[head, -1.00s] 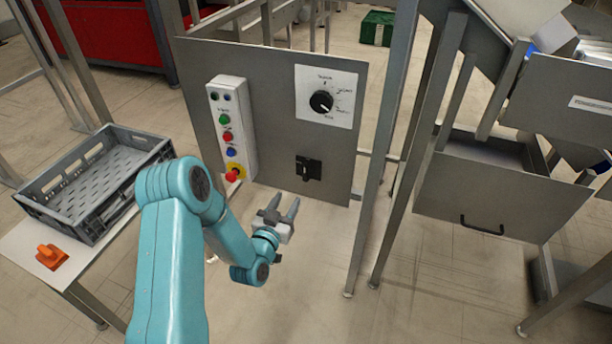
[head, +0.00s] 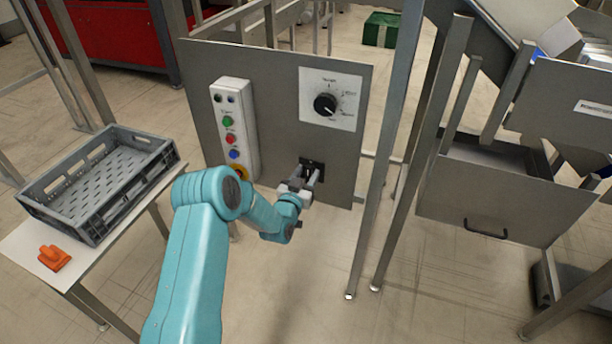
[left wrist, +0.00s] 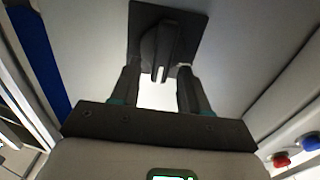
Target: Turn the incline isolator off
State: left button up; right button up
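A small black switch (head: 313,165) on a square black plate sits low on the right of the grey panel; I take it to be the incline isolator. In the left wrist view, its dark handle (left wrist: 160,48) stands out from the plate (left wrist: 190,25). My left gripper (head: 308,178) is right at the switch and partly hides it. In the left wrist view, the fingers (left wrist: 158,70) are spread, one on each side of the handle's lower end. A gap shows between them, and contact cannot be told. My right gripper is not in view.
The panel (head: 275,100) also carries a black rotary dial (head: 325,104) and a white button box (head: 235,125). A grey crate (head: 90,215) and an orange object (head: 54,257) lie on the left table. A metal post (head: 372,200) stands right of the panel.

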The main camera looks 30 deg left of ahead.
pick_arm(q)
grip_shut()
jog(key=shift+f, duration=0.1)
jog(key=shift+f+n+b, duration=0.1)
jog(key=shift+n+b, duration=0.3)
jog(key=shift+b, duration=0.35)
jog(key=n+b, duration=0.5)
jog(key=b, duration=0.1)
jog(key=a+f+n+b, duration=0.1)
jog(key=n+b, duration=0.5)
jog(key=b, duration=0.1)
jog(key=a+n+b, duration=0.1)
jog(key=n+b, duration=0.4)
jog(key=b, duration=0.2)
jog(key=shift+s+f+n, duration=0.25)
jog(key=shift+f+n, duration=0.15)
jog(key=shift+o, duration=0.6)
grip_release()
